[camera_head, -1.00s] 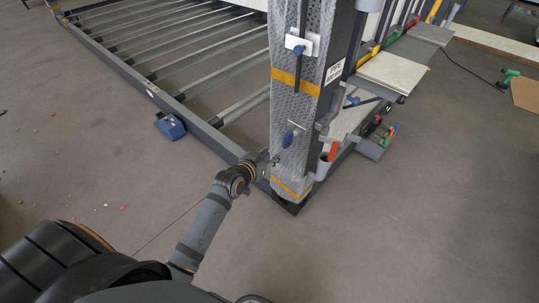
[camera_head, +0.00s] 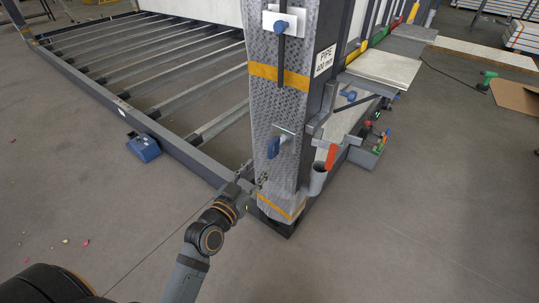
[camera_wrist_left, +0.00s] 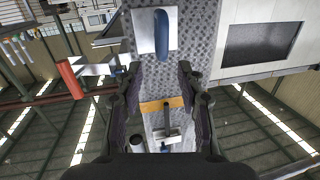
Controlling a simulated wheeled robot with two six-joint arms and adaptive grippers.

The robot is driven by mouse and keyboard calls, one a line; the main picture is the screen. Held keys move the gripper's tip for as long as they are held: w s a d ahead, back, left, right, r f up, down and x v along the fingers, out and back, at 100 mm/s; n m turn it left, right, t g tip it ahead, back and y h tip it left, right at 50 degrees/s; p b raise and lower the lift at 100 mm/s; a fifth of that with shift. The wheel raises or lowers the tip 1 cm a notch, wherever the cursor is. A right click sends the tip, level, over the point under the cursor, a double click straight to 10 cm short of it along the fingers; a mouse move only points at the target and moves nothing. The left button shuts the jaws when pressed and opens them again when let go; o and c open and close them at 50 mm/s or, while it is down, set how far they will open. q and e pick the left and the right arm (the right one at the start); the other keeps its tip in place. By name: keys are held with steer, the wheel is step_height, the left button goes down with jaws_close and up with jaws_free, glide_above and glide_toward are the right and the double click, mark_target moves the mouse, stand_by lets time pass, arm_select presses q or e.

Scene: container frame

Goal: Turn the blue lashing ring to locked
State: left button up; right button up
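A blue oblong piece (camera_head: 273,147), which looks like the lashing ring, stands out from a small pale plate (camera_head: 286,131) low on the wrapped column. It hangs roughly upright, slightly tilted. In the left wrist view the blue piece (camera_wrist_left: 162,35) is at top centre on its plate (camera_wrist_left: 144,32). My left gripper (camera_head: 262,181) is below the ring, close to the column and apart from the ring. The left wrist view shows its two fingers (camera_wrist_left: 159,72) spread, with nothing between them. My right gripper is not in view.
A second blue knob (camera_head: 282,27) with a dark bar sits higher on the column. An orange-red handle (camera_head: 331,157) in a grey tube (camera_head: 317,179) and a grey shelf (camera_head: 383,68) are at the right. A blue box (camera_head: 143,147) lies left. The floor in front is clear.

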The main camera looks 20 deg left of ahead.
mark_target(269, 150)
arm_select(q)
steer(key=w, duration=0.7)
steer(key=w+d, duration=0.1)
steer(key=w, duration=0.2)
steer(key=shift+w+d, duration=0.1)
steer(key=shift+w, duration=0.05)
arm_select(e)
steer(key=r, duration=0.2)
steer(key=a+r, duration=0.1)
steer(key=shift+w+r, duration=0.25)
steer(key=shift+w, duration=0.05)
arm_select(q)
steer(key=shift+r, duration=0.1)
jaws_close()
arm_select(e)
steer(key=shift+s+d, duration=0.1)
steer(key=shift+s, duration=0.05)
